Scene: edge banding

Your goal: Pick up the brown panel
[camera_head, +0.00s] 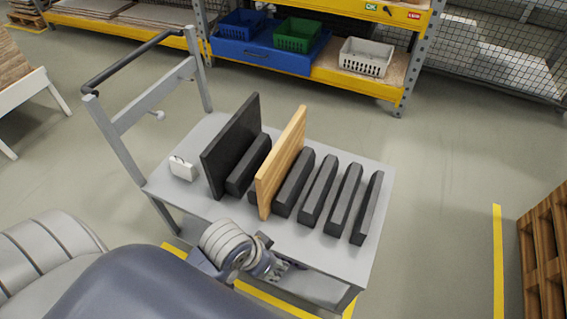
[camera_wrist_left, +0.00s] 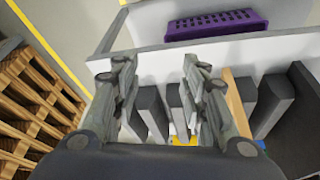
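The brown panel (camera_head: 281,163) is a light wooden board. It stands upright on a grey cart (camera_head: 330,255), in a row between dark grey blocks. My left gripper (camera_head: 288,268) is at the cart's near edge, in front of the blocks and to the right of the panel's near end. In the left wrist view the two fingers of my left gripper (camera_wrist_left: 158,65) are apart with nothing held. There the brown panel (camera_wrist_left: 239,103) shows just right of the right finger, outside the gap, partly hidden by it. My right gripper is not in view.
A black panel (camera_head: 231,146) stands left of the brown one, with a small white box (camera_head: 182,168) beside it. Several dark blocks (camera_head: 343,200) stand to the right. A cart handle (camera_head: 135,60) rises at the left. A wooden pallet (camera_head: 545,255) is at the right.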

